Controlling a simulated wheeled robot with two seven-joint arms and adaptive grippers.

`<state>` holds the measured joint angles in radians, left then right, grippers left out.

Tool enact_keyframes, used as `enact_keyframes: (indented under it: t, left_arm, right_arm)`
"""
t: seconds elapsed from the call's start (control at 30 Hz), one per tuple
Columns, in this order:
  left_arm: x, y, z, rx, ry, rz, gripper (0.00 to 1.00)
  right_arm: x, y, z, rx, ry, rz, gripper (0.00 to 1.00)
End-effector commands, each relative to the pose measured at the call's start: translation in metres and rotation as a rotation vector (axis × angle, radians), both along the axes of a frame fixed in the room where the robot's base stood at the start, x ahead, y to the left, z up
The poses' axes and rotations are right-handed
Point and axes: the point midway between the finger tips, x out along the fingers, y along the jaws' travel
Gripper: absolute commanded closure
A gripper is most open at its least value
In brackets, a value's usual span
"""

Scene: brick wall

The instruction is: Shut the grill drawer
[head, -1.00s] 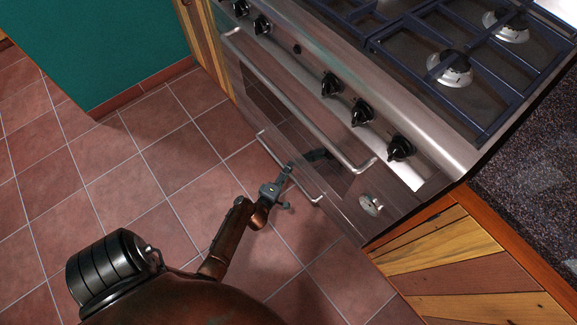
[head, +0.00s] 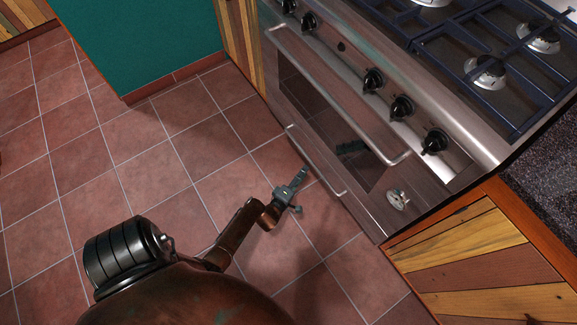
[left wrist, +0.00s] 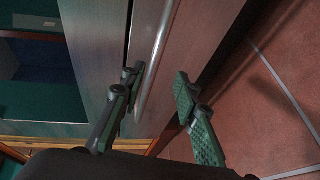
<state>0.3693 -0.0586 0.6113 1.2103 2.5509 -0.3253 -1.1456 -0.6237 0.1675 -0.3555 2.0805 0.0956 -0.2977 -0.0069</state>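The grill drawer (head: 365,205) is the low steel panel of the stove, under the oven door, with a thin bar handle (head: 318,165). From the head view I cannot tell how far it stands out. In the left wrist view, its silver handle (left wrist: 155,60) runs beside a dark gap between two panels. My right gripper is out of view.
The oven door (head: 345,140) with its large handle (head: 340,95) is above the drawer. Black knobs (head: 402,107) line the stove front. A wooden cabinet (head: 480,255) stands to the right, a teal wall (head: 140,40) at upper left. The tiled floor (head: 130,170) is clear.

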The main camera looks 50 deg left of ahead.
Motion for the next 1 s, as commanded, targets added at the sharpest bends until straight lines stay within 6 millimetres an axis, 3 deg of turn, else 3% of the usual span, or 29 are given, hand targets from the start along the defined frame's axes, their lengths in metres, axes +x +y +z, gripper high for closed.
enact_keyframes:
  t: [0.23, 0.63, 1.0]
  left_arm:
    - [-0.044, -0.014, 0.013, -0.002, -0.002, 0.002, 0.71]
    - [-0.067, -0.066, 0.059, 0.248, -0.049, -0.348, 0.71]
    - [-0.108, -0.12, 0.075, 0.398, -0.026, -0.651, 0.71]
  right_arm:
    - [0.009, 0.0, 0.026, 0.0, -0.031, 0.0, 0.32]
    - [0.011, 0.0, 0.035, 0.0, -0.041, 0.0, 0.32]
    - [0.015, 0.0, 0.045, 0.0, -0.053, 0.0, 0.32]
